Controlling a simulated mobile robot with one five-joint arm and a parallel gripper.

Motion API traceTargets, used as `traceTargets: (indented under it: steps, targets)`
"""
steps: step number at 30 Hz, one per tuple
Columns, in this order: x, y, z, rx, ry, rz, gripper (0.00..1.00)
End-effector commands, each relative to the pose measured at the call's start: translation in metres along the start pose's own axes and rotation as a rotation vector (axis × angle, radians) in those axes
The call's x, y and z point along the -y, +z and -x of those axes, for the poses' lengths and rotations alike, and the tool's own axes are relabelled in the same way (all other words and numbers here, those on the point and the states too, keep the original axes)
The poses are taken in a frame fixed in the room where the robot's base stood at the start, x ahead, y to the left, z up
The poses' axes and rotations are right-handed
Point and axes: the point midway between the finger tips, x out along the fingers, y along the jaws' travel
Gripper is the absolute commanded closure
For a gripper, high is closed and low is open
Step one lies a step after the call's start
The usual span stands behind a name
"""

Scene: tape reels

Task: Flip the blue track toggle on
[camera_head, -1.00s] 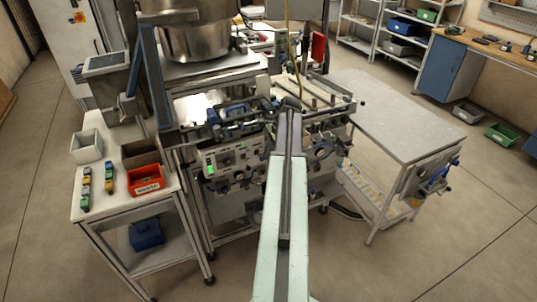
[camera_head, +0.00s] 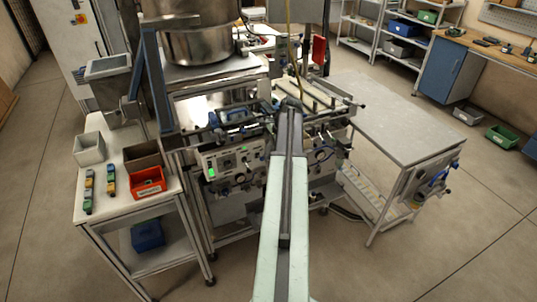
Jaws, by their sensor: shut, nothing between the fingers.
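The control panel (camera_head: 228,162) is a pale plate on the front of the machine, left of my arm. It carries small dark knobs or switches and a lit green indicator (camera_head: 212,173). I cannot pick out a blue track toggle on it at this size. My arm reaches up the middle of the view, and my gripper (camera_head: 289,103) is at its far end, small and dark, over the machine's upper front. It is shut and holds nothing. It is right of the panel and apart from it. My arm hides part of the machine front.
A side table at the left bears a red bin (camera_head: 147,183), a brown bin (camera_head: 142,156), a pale bin (camera_head: 89,149) and small coloured blocks. A steel vessel (camera_head: 196,35) rises above the machine. A bare grey table (camera_head: 400,115) stands right. The front floor is open.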

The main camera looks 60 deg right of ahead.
Motion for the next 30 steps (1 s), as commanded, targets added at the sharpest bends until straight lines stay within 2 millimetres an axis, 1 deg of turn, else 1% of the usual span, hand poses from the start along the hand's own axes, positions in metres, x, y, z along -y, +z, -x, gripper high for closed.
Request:
traceTargets:
  steps: [5,8,11,18,21,24,30]
  targets:
    - [0.001,0.003,0.002,0.005,0.001,0.001,1.00]
    - [0.003,0.004,0.011,0.006,0.001,0.002,1.00]
    - [0.007,0.005,0.026,0.005,0.001,0.002,1.00]
    - [0.021,0.007,0.076,0.003,0.002,0.005,1.00]
    - [0.025,0.007,0.091,0.003,0.002,0.005,1.00]
    - [0.027,0.007,0.097,0.003,0.002,0.007,1.00]
    - [0.027,0.008,0.093,0.003,0.003,0.010,1.00]
